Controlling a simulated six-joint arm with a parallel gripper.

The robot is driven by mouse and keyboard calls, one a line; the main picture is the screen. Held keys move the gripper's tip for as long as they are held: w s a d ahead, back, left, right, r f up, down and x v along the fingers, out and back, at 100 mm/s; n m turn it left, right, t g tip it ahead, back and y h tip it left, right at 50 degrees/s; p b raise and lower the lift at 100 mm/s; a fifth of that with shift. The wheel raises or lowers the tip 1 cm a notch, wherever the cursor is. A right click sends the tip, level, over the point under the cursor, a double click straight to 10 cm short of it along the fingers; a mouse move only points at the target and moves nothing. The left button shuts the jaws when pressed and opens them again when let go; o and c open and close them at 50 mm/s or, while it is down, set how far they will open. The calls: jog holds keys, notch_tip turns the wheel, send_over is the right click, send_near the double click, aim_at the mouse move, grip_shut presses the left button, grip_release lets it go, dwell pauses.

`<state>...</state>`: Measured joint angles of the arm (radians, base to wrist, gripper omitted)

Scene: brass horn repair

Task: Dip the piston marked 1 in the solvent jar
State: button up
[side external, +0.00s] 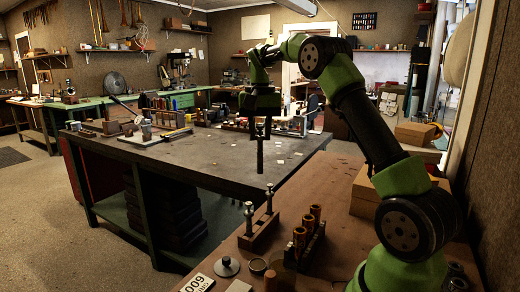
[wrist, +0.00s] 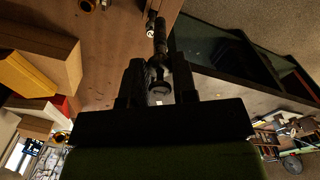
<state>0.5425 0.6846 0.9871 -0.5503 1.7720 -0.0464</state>
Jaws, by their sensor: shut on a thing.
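My gripper (side external: 264,130) is shut on a slim dark upright piston (side external: 260,157), which hangs straight down in the air near the big table's front edge. In the wrist view my gripper (wrist: 160,80) has the dark piston (wrist: 160,45) between its fingers. I cannot read a number on it. Below it, a wooden rack (side external: 259,231) holds two metal pistons (side external: 249,215) upright on the brown bench. I cannot make out a solvent jar for certain. A round lid with a knob (side external: 227,266) and a small round tin (side external: 258,265) lie on the near bench.
A dark block (side external: 305,252) with several copper-coloured cylinders stands right of the rack. A tag (side external: 196,284) lies at the bench's near edge. Cardboard boxes (side external: 368,190) stand behind my arm.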

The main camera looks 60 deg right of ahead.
jog(key=s+a+n, duration=0.6)
jog(key=s+a, duration=0.8)
jog(key=a, duration=0.1)
jog(key=shift+w+d+f, duration=0.15)
jog(key=shift+f, duration=0.9)
jog(key=shift+w+d+f, duration=0.1)
jog(key=shift+d+f, duration=0.05)
jog(key=shift+f, duration=0.9)
notch_tip(320, 180, down, 12)
jog(key=shift+f, duration=0.15)
dwell(3.7)
